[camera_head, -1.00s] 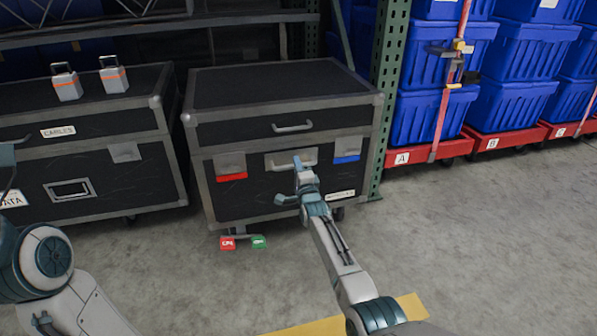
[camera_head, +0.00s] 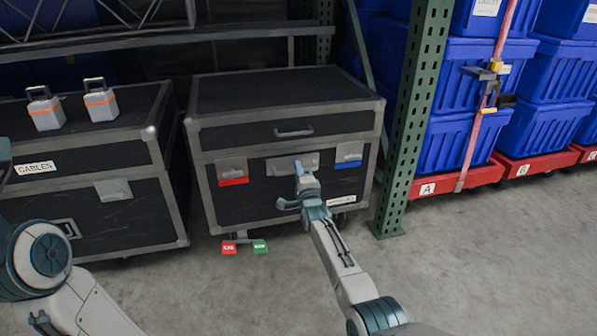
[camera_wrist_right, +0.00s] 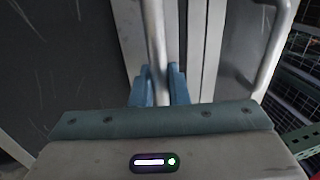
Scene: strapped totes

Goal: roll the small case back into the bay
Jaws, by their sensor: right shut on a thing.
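The small black case (camera_head: 250,202) with metal edges stands at the centre of the head view, with a red-marked latch (camera_head: 232,172) and a blue-marked latch (camera_head: 348,155) on its front. My right gripper (camera_head: 300,184) is at the middle of this front, below the lid handle (camera_head: 294,132). In the right wrist view, its blue fingers (camera_wrist_right: 158,92) are shut around a metal handle bar (camera_wrist_right: 155,45). A red pedal (camera_head: 229,248) and a green pedal (camera_head: 260,247) show at the case's bottom front. My left gripper is out of view.
A larger case labelled CABLES (camera_head: 125,222) stands close at the left, with two small grey boxes (camera_head: 101,100) on top. A green rack post (camera_head: 408,130) stands just right of the small case. Blue totes (camera_head: 460,148) on red dollies (camera_head: 455,182) are farther right. Front floor is clear.

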